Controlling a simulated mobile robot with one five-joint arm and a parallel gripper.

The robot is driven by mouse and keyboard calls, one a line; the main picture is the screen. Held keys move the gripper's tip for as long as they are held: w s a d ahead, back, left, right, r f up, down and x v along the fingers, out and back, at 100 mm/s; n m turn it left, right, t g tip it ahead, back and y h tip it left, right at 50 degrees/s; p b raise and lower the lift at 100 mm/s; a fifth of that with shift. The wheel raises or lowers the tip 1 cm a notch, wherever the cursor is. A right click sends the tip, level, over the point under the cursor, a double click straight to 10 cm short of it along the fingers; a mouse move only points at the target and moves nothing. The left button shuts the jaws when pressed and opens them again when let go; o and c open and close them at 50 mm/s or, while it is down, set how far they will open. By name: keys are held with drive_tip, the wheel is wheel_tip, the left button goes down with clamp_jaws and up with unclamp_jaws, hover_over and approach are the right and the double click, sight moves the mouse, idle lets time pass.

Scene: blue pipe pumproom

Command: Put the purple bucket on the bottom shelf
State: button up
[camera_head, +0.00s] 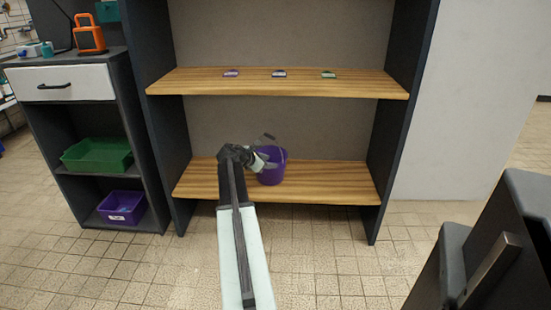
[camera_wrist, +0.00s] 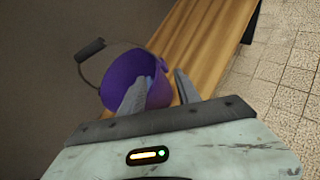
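The purple bucket (camera_head: 271,174) appears to stand upright on the wooden bottom shelf (camera_head: 325,183), left of its middle. In the wrist view the bucket (camera_wrist: 122,76) shows its open mouth, with its handle hanging out to the left. My gripper (camera_head: 266,156) is at the bucket's rim. In the wrist view my gripper (camera_wrist: 165,82) has its fingers apart, one over the bucket's mouth and the other outside its wall. A gap shows between the fingers, with part of the wall in it. The wrist view also shows the bottom shelf (camera_wrist: 205,45).
The upper shelf (camera_head: 180,85) holds three small labelled items. A dark cabinet at left holds a green bin (camera_head: 97,155) and a purple bin (camera_head: 122,207). An orange lantern (camera_head: 89,35) stands on top. The bottom shelf's right part is clear. The tiled floor in front is open.

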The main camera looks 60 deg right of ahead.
drive_tip(key=shift+a+r, duration=0.2)
drive_tip(key=shift+a, duration=0.2)
drive_tip(key=shift+w, duration=0.15)
drive_tip(key=w+a+f+m+t+y, duration=0.1)
drive_tip(key=w+a+f+m, duration=0.1)
drive_tip(key=w+a, duration=0.65)
drive_tip(key=w+a+f+m+t+y, duration=0.1)
drive_tip(key=w+a+f+m+y, duration=0.15)
drive_tip(key=a, duration=1.05)
drive_tip(key=w+a+f+m+t+y, duration=0.1)
drive_tip(key=w+a+f+t, duration=0.15)
drive_tip(key=w+a, duration=0.6)
drive_tip(key=s+a+f+m+y, duration=0.1)
drive_tip(key=a+m+y, duration=0.1)
drive_tip(key=a, duration=1.3)
drive_tip(key=s+a+f+m+g+y, duration=0.1)
drive_tip(key=a+y, duration=0.1)
drive_tip(key=a, duration=1.3)
drive_tip(key=s+a+f+m+y, duration=0.1)
drive_tip(key=a+f+m+y, duration=0.1)
drive_tip(key=a, duration=1.3)
drive_tip(key=shift+s+m+y, duration=0.35)
drive_tip(key=shift+s, duration=0.05)
drive_tip(key=shift+f, duration=0.1)
